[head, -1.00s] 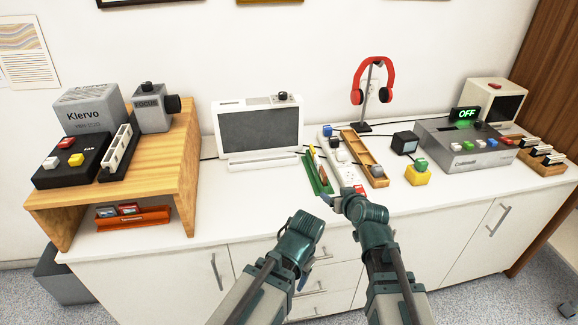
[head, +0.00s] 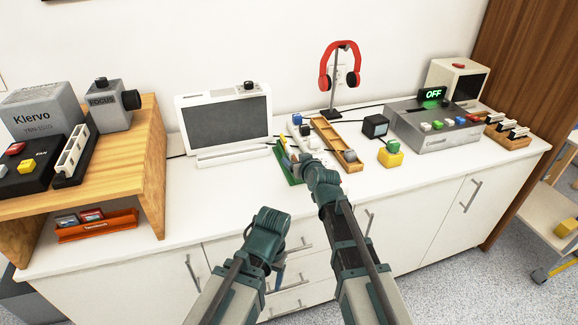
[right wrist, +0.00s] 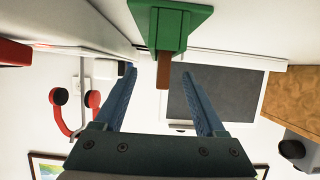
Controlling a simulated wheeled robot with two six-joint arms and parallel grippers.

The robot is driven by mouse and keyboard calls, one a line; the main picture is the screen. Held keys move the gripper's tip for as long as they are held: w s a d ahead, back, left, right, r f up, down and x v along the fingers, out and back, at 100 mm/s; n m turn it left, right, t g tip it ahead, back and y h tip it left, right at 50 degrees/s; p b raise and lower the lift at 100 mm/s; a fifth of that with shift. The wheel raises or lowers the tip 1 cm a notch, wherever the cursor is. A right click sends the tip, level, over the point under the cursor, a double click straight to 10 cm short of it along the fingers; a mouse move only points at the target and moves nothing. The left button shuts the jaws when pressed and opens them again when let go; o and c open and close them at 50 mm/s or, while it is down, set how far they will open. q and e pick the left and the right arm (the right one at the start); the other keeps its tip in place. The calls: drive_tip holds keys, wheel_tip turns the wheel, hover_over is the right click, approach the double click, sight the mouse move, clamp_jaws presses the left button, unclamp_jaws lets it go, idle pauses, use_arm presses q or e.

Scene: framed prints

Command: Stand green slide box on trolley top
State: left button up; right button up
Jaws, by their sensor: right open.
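The green slide box (head: 289,172) stands on the white counter, left of the wooden tray, with slides sticking up from it. My right gripper (head: 296,160) is at the box and partly hides it. In the right wrist view the open fingers (right wrist: 160,72) point at the green box (right wrist: 172,28), and a brown piece on the box lies between the fingertips. I cannot tell whether they touch it. My left gripper (head: 278,272) hangs low in front of the drawers; its fingers are mostly hidden. The trolley top (head: 573,140) shows only partly at the right edge.
The wooden tray (head: 335,143), a yellow block with green button (head: 390,154) and a grey console (head: 433,125) lie right of the box. A white-framed screen (head: 226,124) stands behind left. An orange slide rack (head: 97,225) sits under the wooden shelf. The trolley's lower shelf holds a yellow block (head: 566,228).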

sight(291, 158)
drive_tip(key=shift+f+b+x, duration=0.1)
drive_tip(key=shift+b+x, duration=0.55)
drive_tip(key=shift+x, duration=0.75)
drive_tip(key=shift+f+b+x, duration=0.15)
drive_tip(key=shift+b+x, duration=0.45)
drive_tip(key=shift+x, duration=0.8)
drive_tip(key=shift+s+r, duration=0.1)
drive_tip(key=shift+s, duration=0.1)
clamp_jaws()
